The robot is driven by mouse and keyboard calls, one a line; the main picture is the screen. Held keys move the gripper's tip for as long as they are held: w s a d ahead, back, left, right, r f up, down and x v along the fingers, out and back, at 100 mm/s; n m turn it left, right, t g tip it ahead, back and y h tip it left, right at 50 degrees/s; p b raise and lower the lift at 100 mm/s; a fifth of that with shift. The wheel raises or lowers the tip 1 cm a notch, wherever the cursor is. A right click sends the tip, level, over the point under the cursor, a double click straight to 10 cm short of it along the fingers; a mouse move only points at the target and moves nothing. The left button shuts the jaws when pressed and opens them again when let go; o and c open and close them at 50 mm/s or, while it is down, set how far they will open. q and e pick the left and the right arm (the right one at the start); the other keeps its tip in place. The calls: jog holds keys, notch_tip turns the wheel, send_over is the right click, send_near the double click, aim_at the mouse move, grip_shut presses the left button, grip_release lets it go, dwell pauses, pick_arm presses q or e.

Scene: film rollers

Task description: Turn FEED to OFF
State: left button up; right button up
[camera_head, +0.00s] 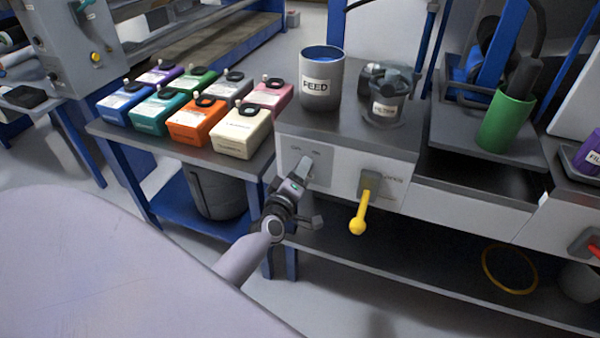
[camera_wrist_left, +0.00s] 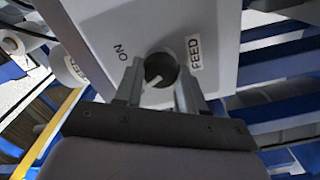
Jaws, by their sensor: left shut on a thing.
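The FEED knob (camera_wrist_left: 160,64) is a dark round knob with a white pointer line, on a light grey panel (camera_wrist_left: 110,25). The FEED label (camera_wrist_left: 194,53) is to its right in the left wrist view, and an ON label (camera_wrist_left: 121,51) is to its left. My left gripper (camera_wrist_left: 160,84) is shut on the knob, one finger on each side. In the head view the left gripper (camera_head: 304,170) is at the panel on the station's front; its fingers hide the knob there. The small marks above it are too blurred to read surely. My right gripper is not in view.
A yellow-ended lever (camera_head: 361,212) sticks out of the front to the right of my gripper. A grey can labelled FEED (camera_head: 320,80) stands on top. Several coloured boxes (camera_head: 194,121) stand on the left table. A dark shelf (camera_head: 400,265) runs below.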

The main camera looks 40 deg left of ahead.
pick_arm(q)
jog(key=shift+n, duration=0.7)
jog(key=o, duration=1.1)
jog(key=shift+c, duration=0.2)
jog(key=v, duration=0.7)
jog(key=shift+p, duration=0.4)
jog(key=shift+s, duration=0.15)
